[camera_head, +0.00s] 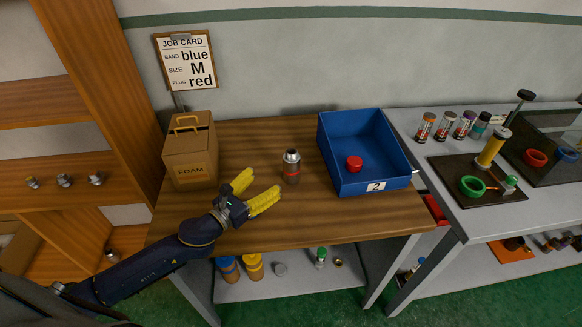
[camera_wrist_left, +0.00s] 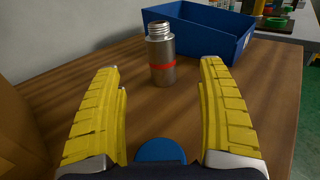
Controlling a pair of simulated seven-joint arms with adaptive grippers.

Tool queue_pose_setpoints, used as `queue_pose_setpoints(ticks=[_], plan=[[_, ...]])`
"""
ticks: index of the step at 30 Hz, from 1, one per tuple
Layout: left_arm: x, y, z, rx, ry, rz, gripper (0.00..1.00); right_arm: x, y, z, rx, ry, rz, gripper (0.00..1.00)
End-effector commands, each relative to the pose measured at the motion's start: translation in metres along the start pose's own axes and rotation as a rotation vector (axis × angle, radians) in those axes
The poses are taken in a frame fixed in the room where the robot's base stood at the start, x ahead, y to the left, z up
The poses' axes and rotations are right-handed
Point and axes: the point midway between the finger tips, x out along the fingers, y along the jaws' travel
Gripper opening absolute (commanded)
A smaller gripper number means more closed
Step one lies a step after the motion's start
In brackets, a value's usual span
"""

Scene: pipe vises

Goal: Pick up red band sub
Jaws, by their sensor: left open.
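The red band sub (camera_head: 291,168) is a short grey metal cylinder with a threaded neck and a red band. It stands upright on the wooden table. My left gripper (camera_head: 262,188) is open with yellow fingers, just left of the sub and apart from it. In the left wrist view the sub (camera_wrist_left: 161,54) stands ahead of my fingers (camera_wrist_left: 162,78), near the middle of the gap between them. Nothing is between the fingers. My right gripper is not in view.
A blue bin (camera_head: 348,132) holding a red cap (camera_head: 354,163) stands right of the sub. A brown box labelled FOAM (camera_head: 190,155) is at the left. A job card (camera_head: 186,62) hangs behind. The right bench (camera_head: 440,205) has several banded cylinders and a vise. Table in front of the sub is clear.

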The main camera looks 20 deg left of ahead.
Motion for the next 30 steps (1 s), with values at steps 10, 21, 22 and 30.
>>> queue_pose_setpoints(ticks=[10,21,22,30], plan=[[0.05,-0.001,0.001,-0.001,-0.002,-0.001,0.75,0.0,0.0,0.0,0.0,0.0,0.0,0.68],[0.079,-0.001,0.0,-0.002,0.0,-0.001,0.75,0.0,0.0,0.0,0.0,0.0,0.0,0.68],[0.079,-0.001,0.0,-0.002,0.0,-0.002,0.75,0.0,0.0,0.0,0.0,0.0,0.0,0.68],[0.104,-0.001,0.001,-0.003,-0.002,-0.001,0.75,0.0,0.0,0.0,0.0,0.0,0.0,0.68]])
